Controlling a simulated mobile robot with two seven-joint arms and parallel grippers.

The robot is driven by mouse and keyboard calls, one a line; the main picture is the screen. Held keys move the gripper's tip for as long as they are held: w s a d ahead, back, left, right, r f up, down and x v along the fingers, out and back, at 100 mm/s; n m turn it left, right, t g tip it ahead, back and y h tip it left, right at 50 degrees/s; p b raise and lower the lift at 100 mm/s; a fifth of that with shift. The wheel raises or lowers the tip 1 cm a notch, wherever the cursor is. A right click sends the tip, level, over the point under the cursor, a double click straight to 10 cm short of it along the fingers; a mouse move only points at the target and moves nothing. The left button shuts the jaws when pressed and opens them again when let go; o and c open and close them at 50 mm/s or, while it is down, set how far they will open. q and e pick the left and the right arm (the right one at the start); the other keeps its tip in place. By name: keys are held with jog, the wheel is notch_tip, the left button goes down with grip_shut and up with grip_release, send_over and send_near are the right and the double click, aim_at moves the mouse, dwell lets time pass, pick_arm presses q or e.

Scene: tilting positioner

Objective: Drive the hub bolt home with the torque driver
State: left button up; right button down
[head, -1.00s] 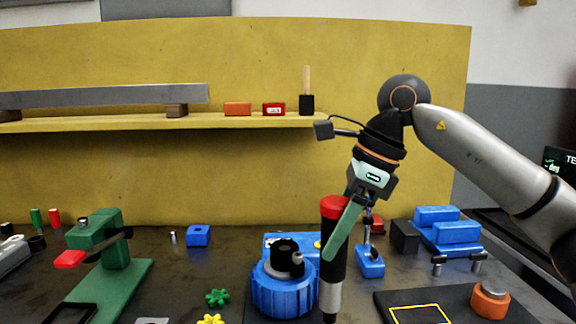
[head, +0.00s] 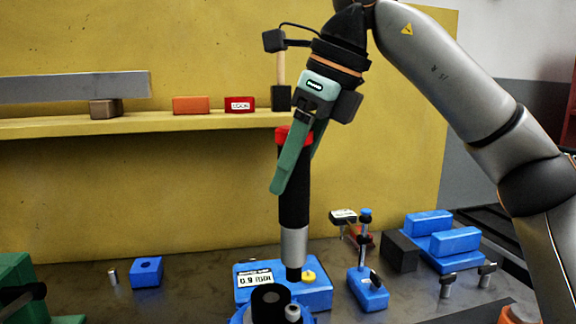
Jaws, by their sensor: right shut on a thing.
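My right gripper (head: 296,160) has green fingers and is shut on the torque driver (head: 294,195). The driver is black with a red cap and a silver collar, and hangs nearly upright, tip down. The blue positioner (head: 240,316) with its dark hub (head: 268,300) is at the bottom edge, partly cut off. A small grey bolt-like piece (head: 293,313) shows at the hub's right side; I cannot tell how deep it sits. The driver's dark tip shows just above this piece in the picture, apart from it. My left gripper is not in view.
A blue unit with a display (head: 285,290) stands behind the hub. To the right are a blue stand (head: 368,290), a black block (head: 400,250), a blue fixture (head: 442,240) and upright bolts (head: 447,287). A blue holed block (head: 146,271) is left. A yellow shelf (head: 200,124) runs behind.

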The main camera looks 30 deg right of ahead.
aim_at(293, 203)
jog(key=shift+f, duration=0.3)
jog(key=shift+f+b, duration=0.75)
jog(key=shift+b, duration=0.3)
jog(key=shift+f+b, duration=1.15)
jog(key=shift+f, duration=0.15)
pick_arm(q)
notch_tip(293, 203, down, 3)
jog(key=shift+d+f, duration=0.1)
pick_arm(e)
jog(key=shift+f, duration=0.2)
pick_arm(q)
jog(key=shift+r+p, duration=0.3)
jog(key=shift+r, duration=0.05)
